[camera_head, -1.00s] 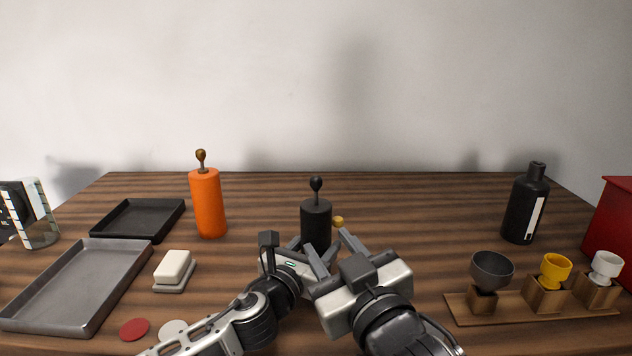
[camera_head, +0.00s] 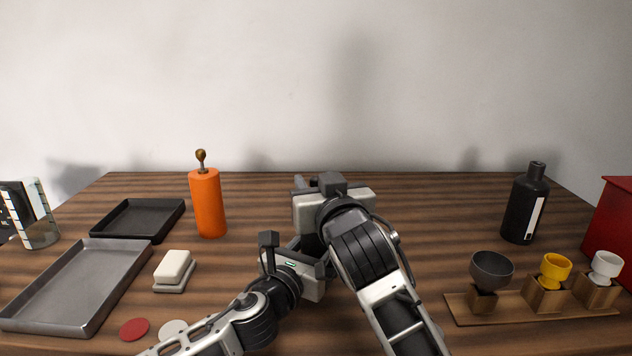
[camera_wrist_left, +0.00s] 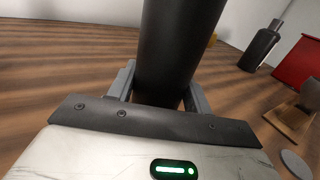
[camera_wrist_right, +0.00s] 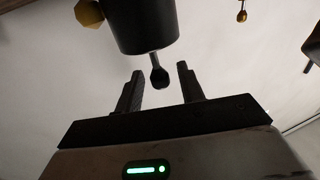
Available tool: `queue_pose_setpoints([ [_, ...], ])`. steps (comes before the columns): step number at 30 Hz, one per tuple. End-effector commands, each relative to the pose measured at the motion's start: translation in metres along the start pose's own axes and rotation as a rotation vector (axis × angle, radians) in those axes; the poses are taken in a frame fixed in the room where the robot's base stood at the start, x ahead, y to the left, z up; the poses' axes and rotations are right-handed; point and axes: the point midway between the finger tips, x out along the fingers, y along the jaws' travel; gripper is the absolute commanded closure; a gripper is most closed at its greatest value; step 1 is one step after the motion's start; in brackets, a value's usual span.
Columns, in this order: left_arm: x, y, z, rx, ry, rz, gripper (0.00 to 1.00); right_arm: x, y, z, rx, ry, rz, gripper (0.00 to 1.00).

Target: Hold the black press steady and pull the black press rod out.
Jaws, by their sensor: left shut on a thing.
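The black press (camera_wrist_left: 178,45) stands upright between the fingers of my left gripper (camera_wrist_left: 160,92), which is shut on its lower body. In the head view the press is hidden behind my right gripper (camera_head: 325,190). The black press rod (camera_wrist_right: 159,74) shows in the right wrist view as a thin stem with a round knob, coming out of the press end. My right gripper's fingers (camera_wrist_right: 160,80) are open, one on each side of the knob, with gaps visible on both sides.
An orange press (camera_head: 208,204) with a brown knob stands to the left. A black bottle (camera_head: 526,205) and a wooden stand with cups (camera_head: 530,306) are right.

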Motion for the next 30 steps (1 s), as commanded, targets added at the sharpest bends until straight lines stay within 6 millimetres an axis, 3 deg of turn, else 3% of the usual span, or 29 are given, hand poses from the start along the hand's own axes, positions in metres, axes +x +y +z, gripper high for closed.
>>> queue_pose_setpoints([
  [12, -0.001, -0.001, -0.005, -0.001, 0.009, -0.001, 0.93, 0.009, 0.000, 0.000, 0.001, 0.001, -0.001, 0.61],
  [16, -0.001, -0.001, -0.005, -0.001, 0.009, -0.001, 0.93, 0.009, 0.000, 0.000, 0.000, 0.000, -0.001, 0.98],
  [17, -0.001, -0.001, -0.005, -0.001, 0.009, -0.001, 0.93, 0.009, 0.000, 0.000, 0.000, 0.000, -0.001, 1.00],
  [22, -0.001, -0.001, -0.005, -0.001, 0.009, -0.001, 0.93, 0.009, 0.000, -0.006, 0.001, 0.003, 0.000, 1.00],
  [30, -0.001, -0.001, -0.005, 0.000, 0.009, -0.001, 0.93, 0.008, 0.000, -0.049, 0.001, 0.009, -0.001, 1.00],
])
